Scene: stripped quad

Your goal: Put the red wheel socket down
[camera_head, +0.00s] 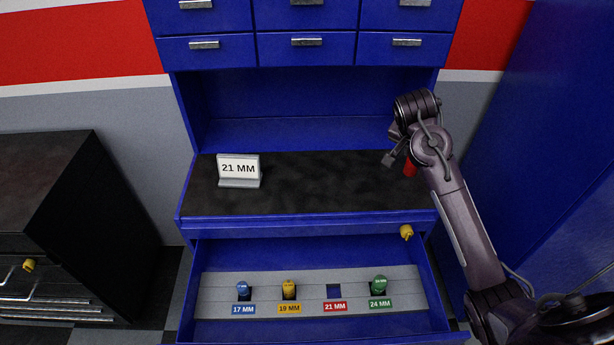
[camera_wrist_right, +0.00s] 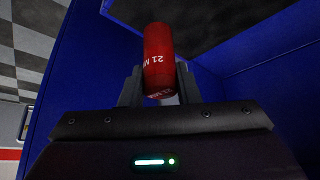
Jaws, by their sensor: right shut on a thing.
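The red wheel socket (camera_wrist_right: 158,55), marked 21 M with the rest of the marking cut off, is held between the fingers of my right gripper (camera_wrist_right: 160,88) in the right wrist view. In the head view a small part of the red socket (camera_head: 409,167) shows behind my right gripper (camera_head: 396,162), over the right end of the dark worktop (camera_head: 320,190). Whether the socket touches the worktop cannot be told. My left gripper is not in view.
A 21 MM sign (camera_head: 239,170) stands on the worktop's left. Below, an open drawer (camera_head: 320,252) holds a grey tray (camera_head: 215,290) with blue, yellow and green sockets and an empty 21 MM slot (camera_head: 334,291). The worktop's middle is clear. A blue cabinet wall (camera_head: 540,130) stands at right.

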